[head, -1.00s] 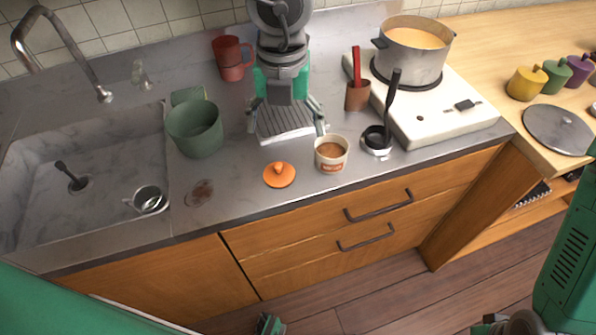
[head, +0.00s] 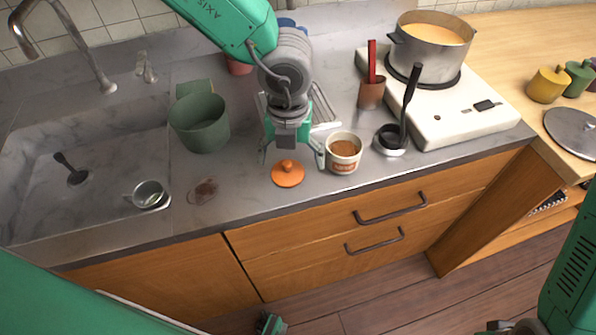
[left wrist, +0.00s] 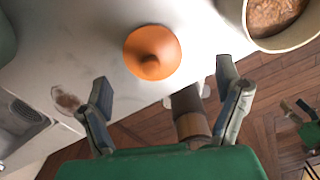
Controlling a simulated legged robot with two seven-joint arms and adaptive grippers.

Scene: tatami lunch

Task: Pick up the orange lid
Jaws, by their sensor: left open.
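The orange lid (head: 288,173), a round disc with a small knob, lies flat on the grey counter near its front edge. My left gripper (head: 291,155) is open and empty above and just behind the lid, its fingers spread to either side. In the left wrist view the lid (left wrist: 152,52) shows whole, ahead of and between the spread fingertips (left wrist: 164,77), with no finger touching it. Part of my right arm (head: 572,275) shows at the right edge. A small green and dark part shows at the bottom edge; its jaw state is unclear.
A white cup of brown food (head: 344,152) stands close to the lid's right, beside the gripper's right finger. A ladle (head: 391,140) rests farther right. A green pot (head: 200,122) stands to the left, and a brown stain (head: 203,190) marks the counter nearer the sink.

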